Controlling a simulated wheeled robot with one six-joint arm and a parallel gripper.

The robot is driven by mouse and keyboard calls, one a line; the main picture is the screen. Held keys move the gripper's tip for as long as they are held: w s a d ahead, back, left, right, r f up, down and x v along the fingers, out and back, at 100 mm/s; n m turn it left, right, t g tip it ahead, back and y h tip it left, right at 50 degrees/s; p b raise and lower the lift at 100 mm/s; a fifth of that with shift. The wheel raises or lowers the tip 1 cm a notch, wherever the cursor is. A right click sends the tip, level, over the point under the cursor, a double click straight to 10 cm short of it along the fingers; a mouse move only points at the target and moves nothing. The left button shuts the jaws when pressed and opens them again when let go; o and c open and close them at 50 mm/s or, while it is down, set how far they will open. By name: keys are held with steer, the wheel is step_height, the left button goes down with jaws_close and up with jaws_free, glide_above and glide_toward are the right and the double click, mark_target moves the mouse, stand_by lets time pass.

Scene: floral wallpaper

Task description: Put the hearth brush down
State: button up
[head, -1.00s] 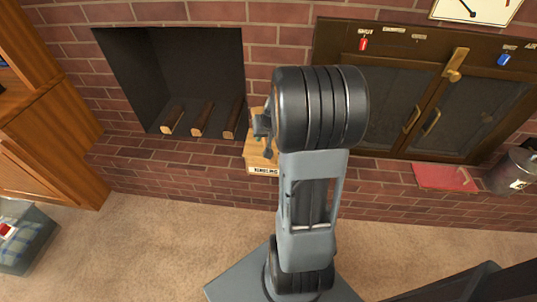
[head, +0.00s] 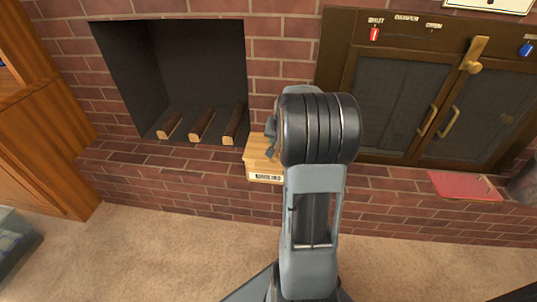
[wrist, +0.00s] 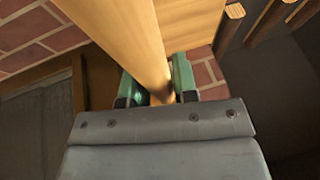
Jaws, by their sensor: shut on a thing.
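The hearth brush (wrist: 118,35) shows in the wrist view as a pale wooden handle running from the top edge down between my fingers. My gripper (wrist: 160,88), with green-lined fingers, is shut on this handle. The bristle end cannot be made out. In the head view my arm hides the brush, and only a grey part of my gripper (head: 271,138) shows at the arm's left, over a wooden box.
The labelled wooden box (head: 264,178) sits on the brick hearth (head: 210,188). Several logs (head: 201,124) lie in the dark niche to its left. Closed stove doors (head: 400,105) and a red mat (head: 465,186) are to the right. Carpet lies in front.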

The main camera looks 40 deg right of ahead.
steer(key=w+f, duration=0.1)
steer(key=w+f+b, duration=0.1)
steer(key=f, duration=0.1)
steer(key=w+f, duration=0.1)
steer(key=f, duration=0.1)
steer(key=shift+w+a+b, duration=0.3)
steer(key=shift+w+b, duration=0.05)
steer(key=shift+w+f+b, duration=0.1)
steer(key=shift+f+b, duration=0.5)
steer(key=shift+f, duration=0.95)
steer(key=shift+f, duration=0.2)
steer(key=o, duration=1)
steer(key=shift+r, duration=0.1)
